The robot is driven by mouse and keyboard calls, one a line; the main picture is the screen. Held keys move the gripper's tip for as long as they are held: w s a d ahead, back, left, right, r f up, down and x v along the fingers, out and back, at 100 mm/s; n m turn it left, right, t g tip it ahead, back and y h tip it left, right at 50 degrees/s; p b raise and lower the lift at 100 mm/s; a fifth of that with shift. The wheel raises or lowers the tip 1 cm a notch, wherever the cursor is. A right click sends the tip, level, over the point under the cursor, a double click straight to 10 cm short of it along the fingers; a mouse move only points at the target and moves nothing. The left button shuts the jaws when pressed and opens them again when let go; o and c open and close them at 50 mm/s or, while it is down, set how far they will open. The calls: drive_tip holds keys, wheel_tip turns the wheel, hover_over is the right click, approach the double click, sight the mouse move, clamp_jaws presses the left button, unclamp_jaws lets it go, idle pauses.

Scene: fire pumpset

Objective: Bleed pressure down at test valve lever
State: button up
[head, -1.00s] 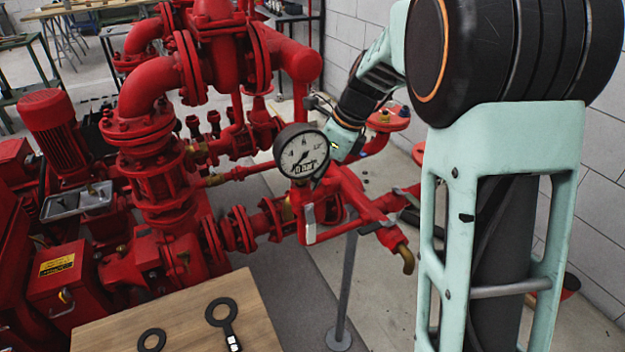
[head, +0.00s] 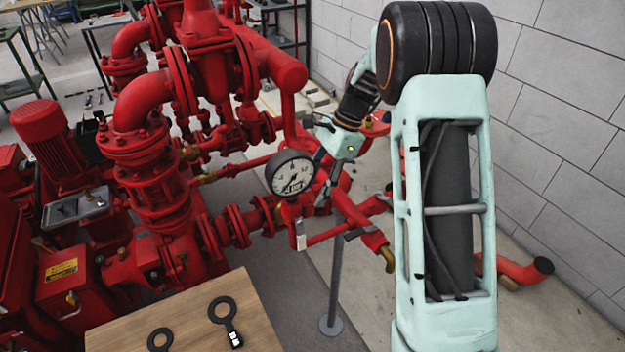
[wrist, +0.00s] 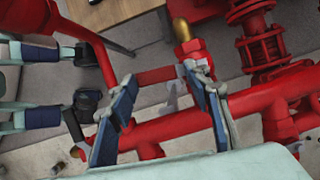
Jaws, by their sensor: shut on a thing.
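The pressure gauge (head: 291,174) has a white dial and dark rim and stands at the middle of the head view. Below it a pale grey lever (head: 299,235) hangs on the red pipework.
Red pipes and flanges (head: 165,190) crowd the left. A wooden table (head: 190,310) with two black ring tools (head: 224,312) is in front. A grey post (head: 336,285) stands under the pipework.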

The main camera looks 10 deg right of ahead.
drive_tip(key=shift+w+d+n+p, duration=0.2)
drive_tip(key=shift+n+p, duration=0.25)
drive_tip(key=shift+n, duration=0.15)
drive_tip(key=o, duration=1.7)
drive_tip(key=shift+r, duration=0.1)
drive_tip(key=v, duration=1.1)
drive_tip(key=shift+w+d+r, duration=0.1)
drive_tip(key=shift+w+r, duration=0.15)
drive_tip(key=shift+r, duration=0.15)
